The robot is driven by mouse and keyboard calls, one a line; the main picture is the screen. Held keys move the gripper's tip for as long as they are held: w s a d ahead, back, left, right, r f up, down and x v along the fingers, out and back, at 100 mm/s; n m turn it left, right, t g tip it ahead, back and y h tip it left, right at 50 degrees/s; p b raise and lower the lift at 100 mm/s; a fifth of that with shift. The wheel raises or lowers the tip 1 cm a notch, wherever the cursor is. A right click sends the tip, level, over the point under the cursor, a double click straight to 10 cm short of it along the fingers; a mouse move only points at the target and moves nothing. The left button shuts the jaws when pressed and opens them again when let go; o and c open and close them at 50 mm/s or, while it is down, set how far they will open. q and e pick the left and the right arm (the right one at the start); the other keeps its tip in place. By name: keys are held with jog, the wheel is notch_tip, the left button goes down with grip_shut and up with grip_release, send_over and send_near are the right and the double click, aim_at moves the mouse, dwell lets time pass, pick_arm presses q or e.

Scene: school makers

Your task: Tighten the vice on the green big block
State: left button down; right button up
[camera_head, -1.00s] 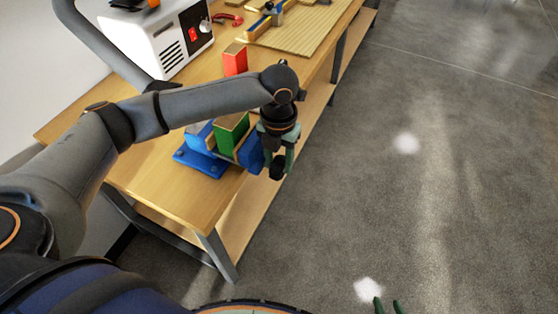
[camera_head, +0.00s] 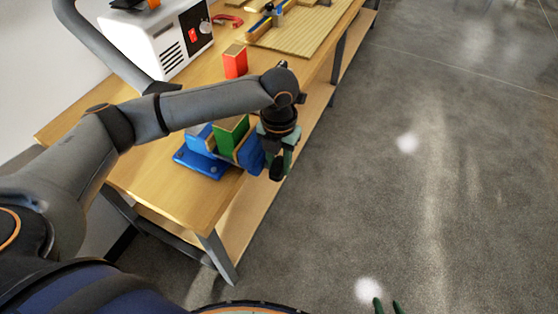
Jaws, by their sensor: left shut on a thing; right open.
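The blue vice (camera_head: 200,165) stands on the wooden bench near its front edge. The green big block (camera_head: 231,133) sits upright between the vice's jaws. My arm link covers part of its upper side. My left gripper (camera_head: 279,166) points down at the bench's front edge, on the right side of the vice. It is shut on the vice's handle end, which is mostly hidden by the fingers. I cannot tell whether the jaws press on the block. My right gripper (camera_head: 388,306) shows only its green fingertips at the bottom edge, apart and empty over the floor.
A red block (camera_head: 235,61) stands on the bench behind my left arm. A white machine (camera_head: 160,38) with a red switch is at the back left. A ribbed wooden board (camera_head: 300,35) lies farther along the bench. The floor on the right is clear.

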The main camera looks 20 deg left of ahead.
pick_arm(q)
jog(key=shift+r, duration=0.1)
jog(key=shift+r+p, duration=0.1)
jog(key=shift+p, duration=0.45)
jog(key=shift+w+r+g+p, duration=0.1)
jog(key=shift+w+g+p, duration=0.1)
jog(key=shift+g+p, duration=0.55)
jog(key=shift+w+d+g+p, duration=0.15)
jog(key=shift+g+p, duration=0.25)
jog(key=shift+g, duration=0.25)
jog(key=shift+f+g, duration=0.3)
jog(key=shift+w+f+g+b, duration=0.15)
jog(key=shift+w+g+b, duration=0.05)
jog(key=shift+g+b, duration=0.6)
jog(key=shift+w+g, duration=0.1)
jog(key=shift+g, duration=0.5)
jog(key=shift+g+b, duration=0.35)
jog(key=shift+g, duration=0.05)
